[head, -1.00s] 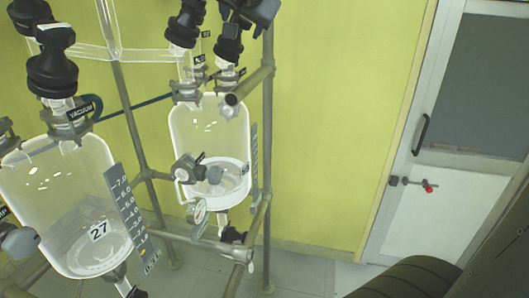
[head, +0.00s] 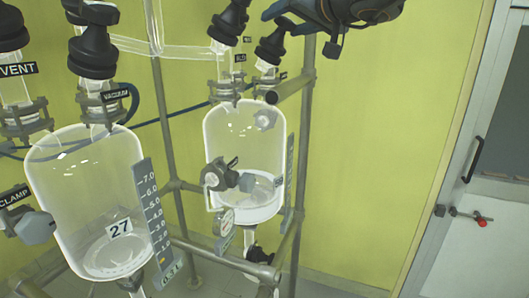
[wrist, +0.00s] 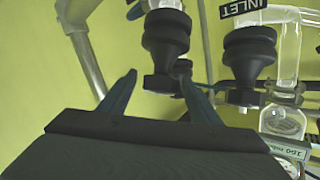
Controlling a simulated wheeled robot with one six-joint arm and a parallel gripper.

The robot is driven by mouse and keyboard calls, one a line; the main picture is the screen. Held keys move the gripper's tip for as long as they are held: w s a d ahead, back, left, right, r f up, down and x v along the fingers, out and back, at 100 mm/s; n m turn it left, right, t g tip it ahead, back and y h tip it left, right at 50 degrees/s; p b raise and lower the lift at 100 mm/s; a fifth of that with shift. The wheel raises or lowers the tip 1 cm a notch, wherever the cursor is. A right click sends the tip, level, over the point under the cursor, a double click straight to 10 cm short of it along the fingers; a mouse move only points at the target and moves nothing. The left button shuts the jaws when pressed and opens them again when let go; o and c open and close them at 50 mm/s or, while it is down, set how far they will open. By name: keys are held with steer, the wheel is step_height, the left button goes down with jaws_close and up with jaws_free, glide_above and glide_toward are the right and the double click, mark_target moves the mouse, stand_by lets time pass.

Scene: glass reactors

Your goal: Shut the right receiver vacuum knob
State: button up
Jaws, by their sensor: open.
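The right receiver (head: 240,150) is a clear glass vessel with a little liquid. Two black knobs stand above it: a left one (head: 229,22) and a right one (head: 274,44), matching the left receiver's vacuum position. Their labels are too small to read. My gripper (head: 290,18) is at the top of the head view, just above and right of the right knob. In the wrist view my gripper (wrist: 158,76) is open and empty, with a black knob (wrist: 165,40) showing between and beyond its fingers. I cannot tell whether they touch.
The left receiver (head: 80,190), marked 27, stands nearby with its own vacuum knob (head: 92,45). A metal post (head: 303,100) stands close right of the right receiver. Another black knob (wrist: 250,60) is beside an INLET label (wrist: 243,6). The door (head: 455,200) side is clear.

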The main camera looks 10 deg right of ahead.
steer(key=shift+d+f+n+g+y+b, duration=0.1)
steer(key=shift+f+n+g+y+b, duration=0.1)
steer(key=shift+n+y+b, duration=1)
steer(key=shift+f+n+g+y+b, duration=0.15)
steer(key=shift+n+y+b, duration=0.55)
steer(key=shift+b, duration=0.9)
steer(key=shift+r+n+g+y+p, duration=0.35)
steer(key=shift+n+y+p, duration=0.4)
steer(key=shift+p, duration=0.25)
steer(key=n+y+p, duration=0.1)
steer(key=n+p, duration=0.1)
steer(key=shift+g+y+p, duration=0.35)
steer(key=shift+g, duration=0.05)
steer(key=shift+n+p, duration=0.35)
steer(key=shift+p, duration=0.55)
steer(key=n+g+y+p, duration=0.1)
steer(key=p, duration=0.3)
steer(key=n+y+p, duration=0.1)
steer(key=p, duration=0.4)
steer(key=shift+s+g, duration=0.1)
steer(key=shift+g, duration=0.3)
